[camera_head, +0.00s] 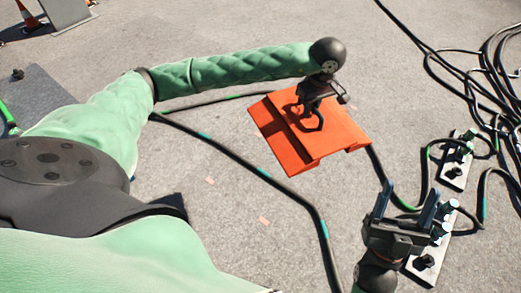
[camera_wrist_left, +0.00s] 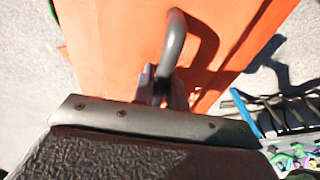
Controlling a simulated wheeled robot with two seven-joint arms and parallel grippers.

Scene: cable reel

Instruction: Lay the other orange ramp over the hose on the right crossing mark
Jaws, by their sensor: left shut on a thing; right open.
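The orange ramp (camera_head: 290,150) is in the middle of the head view, tilted in the picture. My left gripper (camera_head: 316,98) is shut on the ramp's dark handle (camera_wrist_left: 177,42), and the ramp fills much of the left wrist view (camera_wrist_left: 115,50). A dark hose (camera_head: 225,98) runs to the ramp's far left edge and comes out at its right side; the stretch between is hidden. I cannot tell whether the ramp touches the ground. My right gripper (camera_head: 407,205) is open and empty at lower right. No crossing mark is clearly visible under the ramp.
Another hose stretch (camera_head: 275,180) with teal bands curves in front of the ramp. Small pinkish patches (camera_head: 264,220) lie on the pavement. Connector plates (camera_head: 457,165) stand at right, before a tangle of black hose (camera_head: 485,75). A traffic cone (camera_head: 28,14) is at far left.

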